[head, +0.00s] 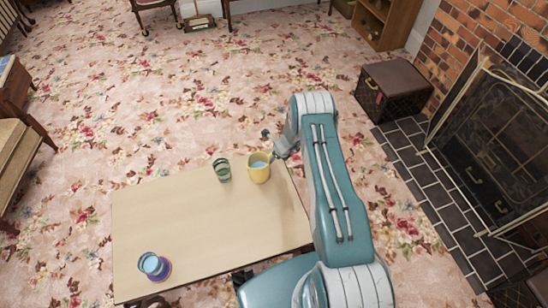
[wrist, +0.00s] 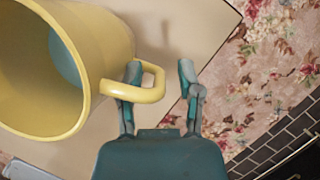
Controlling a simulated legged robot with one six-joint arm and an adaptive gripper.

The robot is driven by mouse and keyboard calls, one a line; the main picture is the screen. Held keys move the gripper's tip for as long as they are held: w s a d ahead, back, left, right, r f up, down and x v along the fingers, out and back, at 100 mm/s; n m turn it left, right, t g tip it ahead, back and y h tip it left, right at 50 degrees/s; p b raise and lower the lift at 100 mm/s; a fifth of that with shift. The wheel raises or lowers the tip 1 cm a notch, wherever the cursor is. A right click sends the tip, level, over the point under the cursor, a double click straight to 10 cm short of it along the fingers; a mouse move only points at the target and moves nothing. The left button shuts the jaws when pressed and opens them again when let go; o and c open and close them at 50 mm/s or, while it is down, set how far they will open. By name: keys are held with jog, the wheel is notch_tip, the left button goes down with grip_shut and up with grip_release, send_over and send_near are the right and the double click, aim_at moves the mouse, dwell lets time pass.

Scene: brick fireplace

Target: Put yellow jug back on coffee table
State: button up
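The yellow jug (head: 259,168) is upright at the far right part of the coffee table (head: 200,225), with something bluish inside; it appears to rest on the top. In the wrist view the jug (wrist: 75,75) fills the left side, its handle pointing at my gripper (wrist: 160,74). The fingers are spread apart. The left finger is at the handle's loop, and I cannot tell whether it passes through it or lies behind it. The right finger is clear of the handle. In the head view my gripper (head: 272,145) is just beyond and right of the jug.
A green glass (head: 222,170) stands close left of the jug. A blue cup (head: 151,264) on a purple coaster (head: 165,271) is at the table's near left. The table's middle is clear. A brown box (head: 393,90) and the fireplace (head: 490,145) are at the right.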

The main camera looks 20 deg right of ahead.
jog(key=shift+r, duration=0.1)
jog(key=v, duration=1.2)
jog(key=s+a+r+n, duration=0.25)
jog(key=r+n, duration=0.25)
jog(key=r, duration=0.5)
jog(key=s+a+r+n, duration=0.2)
jog(key=a+r+n, duration=0.15)
jog(key=r, duration=0.75)
jog(key=s+a+r+n, duration=0.2)
jog(key=r+n, duration=0.4)
jog(key=r, duration=0.4)
jog(key=s+a+r+n+t, duration=0.1)
jog(key=s+a+r+n, duration=0.2)
jog(key=s+r+n, duration=0.6)
jog(key=s+r+n+h, duration=0.1)
jog(key=s+r+n, duration=0.1)
jog(key=s, duration=0.6)
jog(key=s+d+r+n+t+h, duration=0.1)
jog(key=s+r+n, duration=0.1)
jog(key=s, duration=0.7)
jog(key=shift+r+n+h, duration=0.3)
jog(key=shift+n+h, duration=0.1)
jog(key=shift+n, duration=0.35)
jog(key=shift+w, duration=0.1)
